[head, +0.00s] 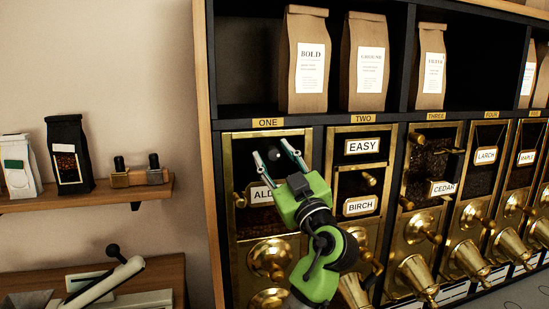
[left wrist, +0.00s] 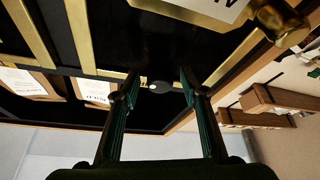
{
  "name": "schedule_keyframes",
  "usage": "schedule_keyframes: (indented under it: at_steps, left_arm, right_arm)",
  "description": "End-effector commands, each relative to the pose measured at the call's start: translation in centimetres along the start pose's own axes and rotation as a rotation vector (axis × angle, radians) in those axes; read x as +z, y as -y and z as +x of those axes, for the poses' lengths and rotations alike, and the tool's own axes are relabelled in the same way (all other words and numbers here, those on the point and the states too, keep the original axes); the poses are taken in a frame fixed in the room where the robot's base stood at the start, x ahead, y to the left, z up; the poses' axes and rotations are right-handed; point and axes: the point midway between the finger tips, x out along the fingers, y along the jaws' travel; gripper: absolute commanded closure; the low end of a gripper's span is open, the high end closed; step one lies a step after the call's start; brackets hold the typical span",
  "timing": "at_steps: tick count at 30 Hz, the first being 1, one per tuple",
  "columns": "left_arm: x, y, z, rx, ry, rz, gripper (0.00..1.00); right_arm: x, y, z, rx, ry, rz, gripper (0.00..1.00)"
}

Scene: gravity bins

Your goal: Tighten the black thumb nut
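The black thumb nut (left wrist: 163,88) is a small dark round shape with a pale spot beside it, seen between the two fingers in the left wrist view. In the head view a dark spot (head: 275,151) shows near the top of the bin marked ONE, between the fingertips. My left gripper (head: 271,149), green with thin fingers, is open in front of that bin. It also shows in the left wrist view (left wrist: 159,76), fingers apart on either side of the nut with gaps visible. I cannot tell how deep the fingertips reach. My right gripper is not in view.
A brass-framed bin column ONE (head: 241,230) has an ALD… label plate (head: 260,194) partly behind my gripper. Column TWO (head: 362,146) stands to its right with brass knobs sticking out. Paper bags (head: 305,60) stand on the shelf above. A wooden wall shelf (head: 95,197) is at left.

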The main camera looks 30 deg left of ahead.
Motion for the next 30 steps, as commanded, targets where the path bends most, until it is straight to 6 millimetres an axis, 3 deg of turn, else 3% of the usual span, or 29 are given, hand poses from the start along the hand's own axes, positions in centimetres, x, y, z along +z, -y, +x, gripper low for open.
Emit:
schedule_keyframes:
  at_steps: [8, 11, 22, 30]
  left_arm:
    - [0.1, 0.0, -0.6, 0.001, 0.002, 0.001, 0.60]
    - [0.2, -0.1, -1.9, 0.002, 0.004, 0.001, 0.60]
    - [0.2, 0.0, -9.4, 0.001, 0.005, 0.000, 0.60]
    - [0.0, 0.0, -11.9, -0.001, 0.001, 0.000, 0.60]
  right_arm:
    - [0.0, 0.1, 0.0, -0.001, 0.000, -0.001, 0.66]
    - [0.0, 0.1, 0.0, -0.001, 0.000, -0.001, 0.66]
    - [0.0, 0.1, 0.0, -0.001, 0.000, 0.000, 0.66]
    - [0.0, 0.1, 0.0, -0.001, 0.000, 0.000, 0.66]
